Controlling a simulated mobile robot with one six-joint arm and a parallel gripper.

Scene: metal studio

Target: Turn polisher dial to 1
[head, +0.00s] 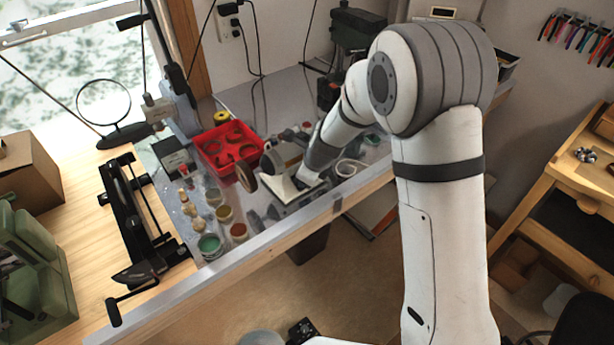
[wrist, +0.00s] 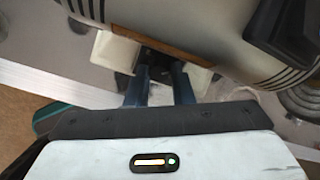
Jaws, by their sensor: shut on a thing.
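The dial's marks and setting cannot be read. In the head view my arm hides the dial and fingertips.
A red tray (head: 228,134) lies behind the polisher to the left. Several small jars, among them a green one (head: 209,245), stand at the bench's front left. A black clamp frame (head: 140,215) lies farther left. The floor before the bench is partly clear.

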